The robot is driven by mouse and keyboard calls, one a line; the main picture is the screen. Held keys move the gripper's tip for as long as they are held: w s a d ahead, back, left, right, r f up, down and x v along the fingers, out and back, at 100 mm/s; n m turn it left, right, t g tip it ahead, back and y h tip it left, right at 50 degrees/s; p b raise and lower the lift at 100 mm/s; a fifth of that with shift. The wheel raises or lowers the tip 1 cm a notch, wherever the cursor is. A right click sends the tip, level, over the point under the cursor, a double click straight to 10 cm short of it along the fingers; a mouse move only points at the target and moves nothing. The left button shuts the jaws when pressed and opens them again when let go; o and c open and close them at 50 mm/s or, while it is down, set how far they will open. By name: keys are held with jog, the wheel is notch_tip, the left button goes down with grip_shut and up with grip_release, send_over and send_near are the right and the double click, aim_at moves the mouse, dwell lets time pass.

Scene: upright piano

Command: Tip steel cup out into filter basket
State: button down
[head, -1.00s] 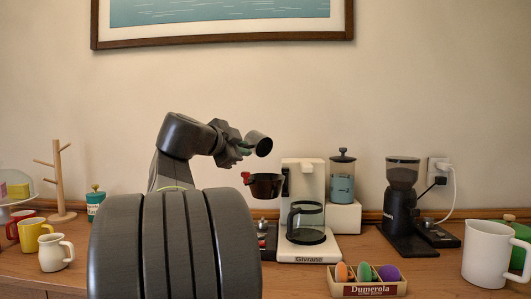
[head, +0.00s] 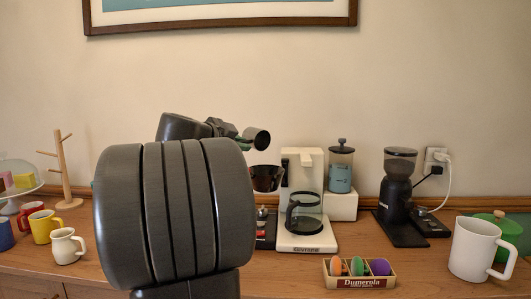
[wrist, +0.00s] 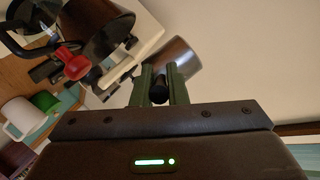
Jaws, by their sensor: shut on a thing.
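The steel cup (head: 257,138) is in the air in the head view, tipped well over on its side with its mouth end toward the right. My gripper (head: 241,142) is shut on it from the left. In the wrist view the green fingers (wrist: 160,72) close on the cup's dark handle, with the cup body (wrist: 176,56) just beyond. The dark filter basket (head: 266,178) is below the cup, at the left side of the coffee maker. The wrist view shows the basket (wrist: 98,28) with its red handle (wrist: 72,62). The inside of the cup is hidden.
The white coffee maker (head: 301,165) with its glass carafe (head: 303,214) stands right of the basket. A black grinder (head: 398,195), a white mug (head: 474,248) and a pod box (head: 360,282) are farther right. Small mugs (head: 42,226) and a mug tree (head: 65,170) stand left.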

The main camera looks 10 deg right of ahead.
jog(key=shift+w+a+r+n+g+p, duration=0.15)
jog(key=shift+n+g+p, duration=0.3)
jog(key=shift+p, duration=2.1)
jog(key=shift+w+a+f+n+g+p, duration=0.15)
jog(key=shift+n+p, duration=0.5)
jog(key=shift+p, duration=1.85)
jog(key=p, duration=0.3)
jog(key=w+n+p, duration=0.1)
jog(key=p, duration=0.2)
jog(key=shift+w+a+f+g+h+p, duration=0.1)
jog(key=shift+w+a+g+h+p, duration=0.2)
jog(key=shift+g+h+p, duration=0.1)
jog(key=w+a+f+n+g+h+p, duration=0.3)
jog(key=w+n, duration=0.4)
jog(key=n, duration=0.3)
jog(key=shift+a+f+g+h+p, duration=0.4)
jog(key=shift+g+h+p, duration=0.1)
jog(key=shift+g+p, duration=0.65)
